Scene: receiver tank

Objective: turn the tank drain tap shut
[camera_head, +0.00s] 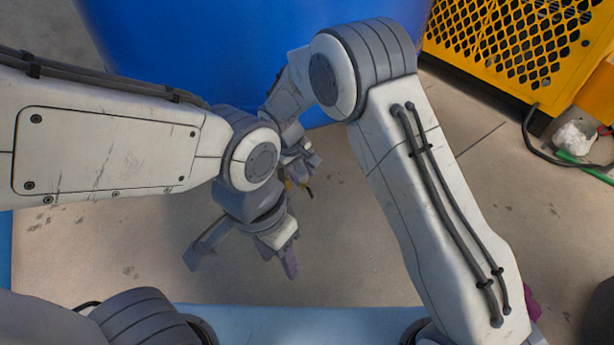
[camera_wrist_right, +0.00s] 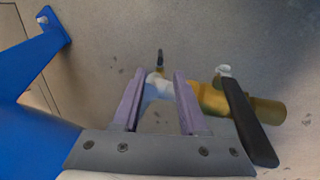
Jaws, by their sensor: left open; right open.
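The drain tap is a brass body (camera_wrist_right: 267,110) with a black lever (camera_wrist_right: 250,122), low beside the blue tank (camera_head: 230,50). In the right wrist view the lever lies across the brass body at a steep angle. A pale pipe section (camera_wrist_right: 158,87) shows between the fingers of my right gripper (camera_wrist_right: 159,75), which is open; the lever is outside them, to the right. Whether they touch the pipe is unclear. In the head view only a small brass part of the tap shows, mostly hidden by my right wrist. My left gripper (camera_head: 278,256) is open and empty, nearer the base.
The blue tank also fills the left of the right wrist view, with a blue bracket foot (camera_wrist_right: 48,24) on the floor. A yellow mesh-sided unit (camera_head: 520,45) stands at the upper right, with a dark cable (camera_head: 545,152) beside it.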

